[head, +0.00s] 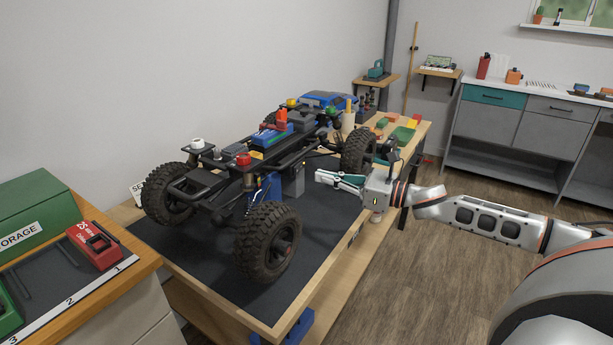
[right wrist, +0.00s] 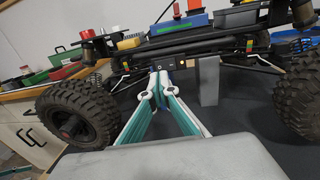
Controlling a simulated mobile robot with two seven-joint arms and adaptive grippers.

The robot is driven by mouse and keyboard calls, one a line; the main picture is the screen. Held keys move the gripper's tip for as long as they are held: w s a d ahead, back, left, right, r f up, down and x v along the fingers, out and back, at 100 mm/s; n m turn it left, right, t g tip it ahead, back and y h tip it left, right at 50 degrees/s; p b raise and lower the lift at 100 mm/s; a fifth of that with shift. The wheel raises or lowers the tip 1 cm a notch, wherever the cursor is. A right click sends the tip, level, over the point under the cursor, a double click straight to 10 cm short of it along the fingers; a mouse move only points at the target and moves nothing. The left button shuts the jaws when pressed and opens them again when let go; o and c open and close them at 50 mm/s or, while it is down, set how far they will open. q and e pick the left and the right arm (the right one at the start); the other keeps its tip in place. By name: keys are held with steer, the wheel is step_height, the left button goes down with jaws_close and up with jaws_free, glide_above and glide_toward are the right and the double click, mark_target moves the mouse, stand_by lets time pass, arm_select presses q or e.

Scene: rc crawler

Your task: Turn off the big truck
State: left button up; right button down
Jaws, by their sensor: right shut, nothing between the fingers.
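The big truck (head: 268,242) is a bare crawler chassis with large black tyres, standing on a dark mat on the workbench. A blue battery-like block (head: 268,135) lies on top of it. A small dark box with a light spot (head: 302,164) sits on its near side, above a grey block (head: 293,181). My right gripper (head: 318,177) is shut and empty, pointing at this side from the right, between the wheels. In the right wrist view its fingertips (right wrist: 156,84) meet just below the chassis side rail (right wrist: 190,52). Contact cannot be told. My left gripper is out of view.
A blue car body (head: 325,99) sits behind the truck. A side bench at the left holds a green storage box (head: 35,215) and a red case (head: 92,247). The mat's front right part (head: 325,225) is clear. Grey cabinets (head: 510,125) stand far right.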

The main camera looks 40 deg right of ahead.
mark_target(297, 171)
steer(key=shift+b+x, duration=0.4)
steer(key=shift+x, duration=1.65)
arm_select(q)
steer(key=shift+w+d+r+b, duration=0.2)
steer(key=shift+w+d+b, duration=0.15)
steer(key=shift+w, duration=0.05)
arm_select(e)
steer(key=shift+w+a, duration=0.15)
steer(key=shift+w, duration=0.15)
steer(key=shift+w+a, duration=0.3)
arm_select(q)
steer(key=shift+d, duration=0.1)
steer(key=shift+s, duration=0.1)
arm_select(e)
steer(key=shift+s, duration=0.1)
